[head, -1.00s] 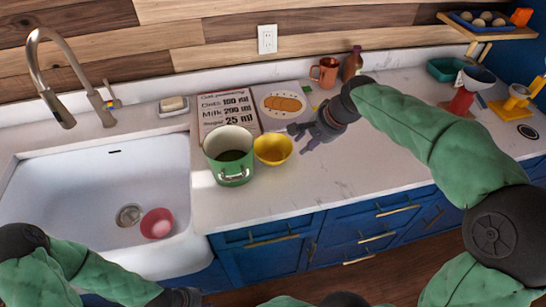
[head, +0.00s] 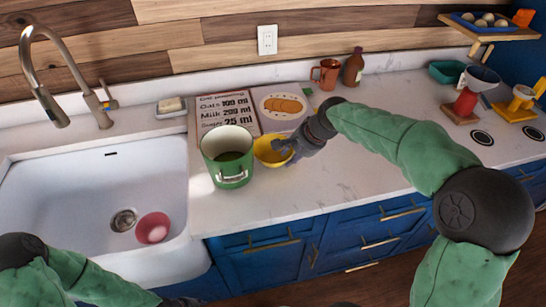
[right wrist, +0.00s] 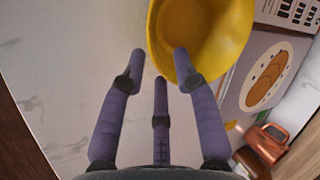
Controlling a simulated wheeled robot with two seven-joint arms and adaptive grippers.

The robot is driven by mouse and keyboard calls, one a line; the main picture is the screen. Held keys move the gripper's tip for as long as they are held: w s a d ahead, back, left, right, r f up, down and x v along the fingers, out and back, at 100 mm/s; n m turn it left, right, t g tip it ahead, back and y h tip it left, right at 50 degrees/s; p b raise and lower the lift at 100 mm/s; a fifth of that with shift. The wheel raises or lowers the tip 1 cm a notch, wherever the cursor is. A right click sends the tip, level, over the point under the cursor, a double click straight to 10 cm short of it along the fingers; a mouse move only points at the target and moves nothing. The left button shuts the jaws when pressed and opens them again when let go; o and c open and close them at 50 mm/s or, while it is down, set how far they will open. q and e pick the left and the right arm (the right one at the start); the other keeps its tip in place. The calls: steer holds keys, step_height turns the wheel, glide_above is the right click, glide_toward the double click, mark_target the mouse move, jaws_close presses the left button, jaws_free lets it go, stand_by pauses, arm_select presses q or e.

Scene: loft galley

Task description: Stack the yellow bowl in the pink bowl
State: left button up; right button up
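The yellow bowl (head: 267,153) stands upright on the counter, just right of the green pot. It also shows at the top of the right wrist view (right wrist: 215,30). The pink bowl (head: 153,228) lies in the sink basin, near the drain. My right gripper (head: 284,149) is at the yellow bowl's right side. In the right wrist view, its fingers (right wrist: 159,60) are apart, one over the bowl's inside and the others outside the rim; contact is unclear. Only a dark sliver of my left gripper (head: 182,302) shows at the bottom edge, its fingers hidden.
The green pot (head: 231,172) stands close against the yellow bowl's left. A recipe board (head: 207,108) and a cookie picture (head: 284,102) lie behind. A copper mug (head: 325,75) and brown bottle (head: 353,68) stand at the back. The counter front is clear.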

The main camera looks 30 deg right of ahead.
jaws_close()
steer(key=shift+r, duration=0.2)
